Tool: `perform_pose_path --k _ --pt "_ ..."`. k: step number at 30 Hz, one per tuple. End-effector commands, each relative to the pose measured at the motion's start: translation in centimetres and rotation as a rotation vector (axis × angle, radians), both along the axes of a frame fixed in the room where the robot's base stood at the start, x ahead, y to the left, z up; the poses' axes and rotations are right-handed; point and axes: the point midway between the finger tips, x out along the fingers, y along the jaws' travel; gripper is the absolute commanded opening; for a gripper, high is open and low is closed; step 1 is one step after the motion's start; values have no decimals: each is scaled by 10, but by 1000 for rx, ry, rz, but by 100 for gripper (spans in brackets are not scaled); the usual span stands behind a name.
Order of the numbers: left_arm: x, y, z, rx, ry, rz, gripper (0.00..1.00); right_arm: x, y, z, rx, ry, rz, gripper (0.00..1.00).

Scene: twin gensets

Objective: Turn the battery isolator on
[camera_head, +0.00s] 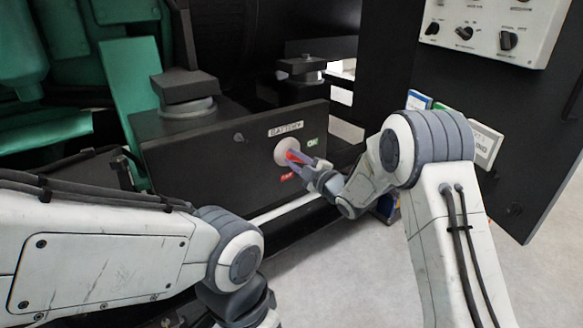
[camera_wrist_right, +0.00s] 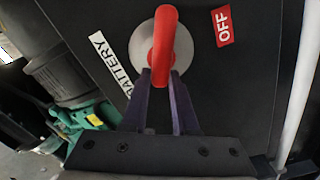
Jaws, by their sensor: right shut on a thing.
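The battery isolator has a red handle (camera_head: 292,156) on a round grey plate (camera_head: 281,151), set in a black panel (camera_head: 200,162). The panel has a BATTERY label, a green ON label (camera_head: 312,142) and a red OFF label (camera_head: 287,177). My right gripper (camera_head: 302,159) is shut on the red handle. In the right wrist view, the fingertips (camera_wrist_right: 162,76) hold the lower end of the handle (camera_wrist_right: 163,42), and the OFF label (camera_wrist_right: 222,26) is to its upper right. The handle's exact angle between the labels is hard to tell. My left gripper is out of view.
A white control box (camera_head: 490,28) with black knobs is at the upper right. Green machinery (camera_head: 135,85) stands at the left. Black mounts (camera_head: 184,86) rise behind the panel. A white rail (camera_head: 285,209) runs below it. Grey floor is open at lower middle.

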Motion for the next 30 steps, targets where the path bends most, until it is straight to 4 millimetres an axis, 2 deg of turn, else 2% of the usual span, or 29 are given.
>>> perform_pose_path --k 1,12,21,30 --pt "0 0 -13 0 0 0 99 -3 3 -9 -38 -24 9 0" --pt "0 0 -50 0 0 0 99 -3 4 -14 -277 -195 8 0" --pt "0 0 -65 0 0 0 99 -4 5 -14 -382 -271 9 0" --pt "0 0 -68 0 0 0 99 -3 5 -13 -412 -293 9 0"
